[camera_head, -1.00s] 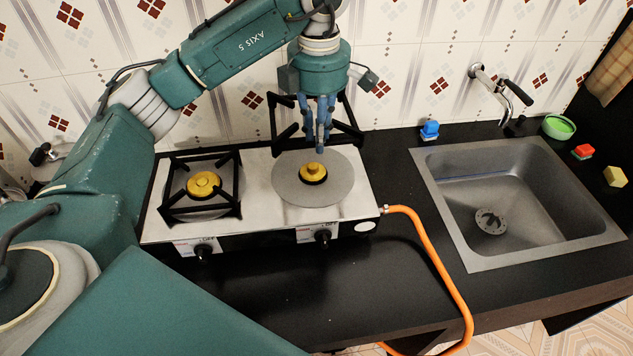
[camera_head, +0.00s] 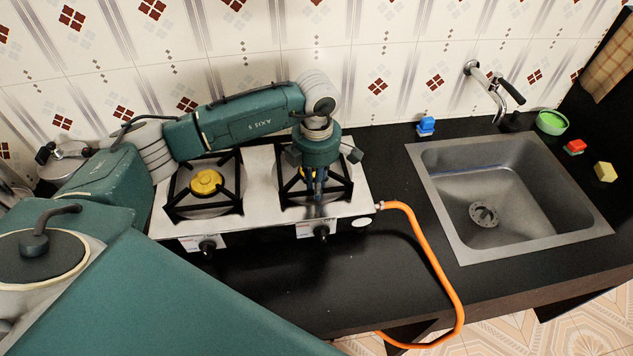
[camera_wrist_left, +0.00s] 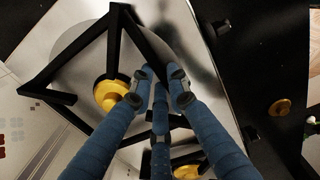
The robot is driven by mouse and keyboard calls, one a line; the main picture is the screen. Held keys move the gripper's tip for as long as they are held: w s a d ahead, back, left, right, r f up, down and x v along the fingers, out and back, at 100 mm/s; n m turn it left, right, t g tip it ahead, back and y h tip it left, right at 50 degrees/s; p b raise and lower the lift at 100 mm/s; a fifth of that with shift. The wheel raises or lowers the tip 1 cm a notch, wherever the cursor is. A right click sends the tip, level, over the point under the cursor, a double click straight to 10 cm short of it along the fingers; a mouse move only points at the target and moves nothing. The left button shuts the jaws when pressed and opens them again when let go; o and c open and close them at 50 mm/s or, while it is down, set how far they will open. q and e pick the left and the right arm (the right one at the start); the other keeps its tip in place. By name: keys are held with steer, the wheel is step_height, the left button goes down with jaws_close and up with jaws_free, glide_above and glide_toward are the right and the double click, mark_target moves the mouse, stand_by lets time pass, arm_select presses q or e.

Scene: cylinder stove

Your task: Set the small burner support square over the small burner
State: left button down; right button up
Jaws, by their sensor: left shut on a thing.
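The small burner support (camera_head: 286,202) is a black square frame with inward prongs. It surrounds the small burner (camera_head: 306,175) on the stove's right side, roughly square with the stove top. My left gripper (camera_head: 315,192) points down, its fingers shut on the support's front side. In the left wrist view, the blue fingers (camera_wrist_left: 160,85) close on the frame (camera_wrist_left: 72,50), and the brass cap (camera_wrist_left: 110,94) shows inside it, off-centre. I cannot tell whether the frame touches the stove top. The gripper partly hides the burner in the head view. My right gripper is not in view.
The left burner (camera_head: 207,182) has its own black support around it. An orange hose (camera_head: 432,250) leaves the stove's right side. A sink (camera_head: 475,225) lies to the right. The black counter in front of the stove is clear. The tiled wall stands close behind.

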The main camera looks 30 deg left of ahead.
arm_select(q)
steer(key=c, duration=1.7)
jaws_free()
steer(key=shift+f, duration=0.1)
steer(key=shift+r, duration=0.2)
steer(key=shift+r+b, duration=0.35)
step_height(320, 180, up, 11)
steer(key=b, duration=0.3)
steer(key=shift+s+d+r+b, duration=0.1)
steer(key=shift+b, duration=0.25)
